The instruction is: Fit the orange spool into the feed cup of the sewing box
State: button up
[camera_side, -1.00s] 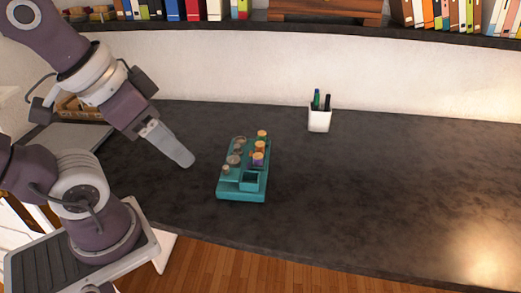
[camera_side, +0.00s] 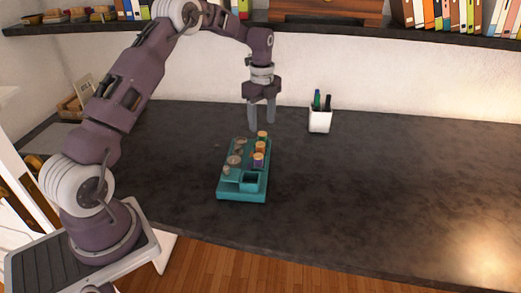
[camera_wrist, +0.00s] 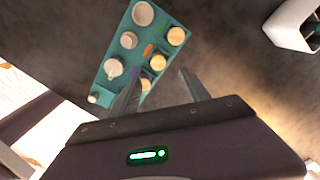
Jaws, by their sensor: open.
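The teal sewing box (camera_side: 228,192) stands on the dark table. The orange spool (camera_side: 260,147) stands in the right-hand row, between a green spool (camera_side: 263,135) and a purple spool (camera_side: 258,160). In the wrist view the orange spool (camera_wrist: 158,62) shows its pale top, the middle of three. Round cups (camera_side: 234,160) line the box's left side; which one is the feed cup I cannot tell. My gripper (camera_side: 261,127) points down, open and empty, near the box's far end in the side view. In the wrist view its fingers (camera_wrist: 158,88) are apart, near the spools.
A white pen cup (camera_side: 319,121) with pens stands behind and to the right of the box. It shows at the upper right of the wrist view (camera_wrist: 292,22). The table right of the box is clear. A shelf with books (camera_side: 450,15) runs along the back wall.

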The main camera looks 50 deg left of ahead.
aim_at(260, 144)
jog(key=f, duration=0.8)
jog(key=shift+a+f, duration=0.15)
jog(key=shift+a, duration=0.1)
grip_shut()
notch_tip(260, 144, up, 10)
jog(key=s+a, duration=0.1)
jog(key=a, duration=0.7)
jog(key=f, duration=0.3)
jog(key=a+f, duration=0.1)
jog(key=f, duration=0.5)
jog(key=shift+s+a+f, duration=0.2)
jog(key=shift+s+f, duration=0.1)
jog(key=shift+f, duration=0.05)
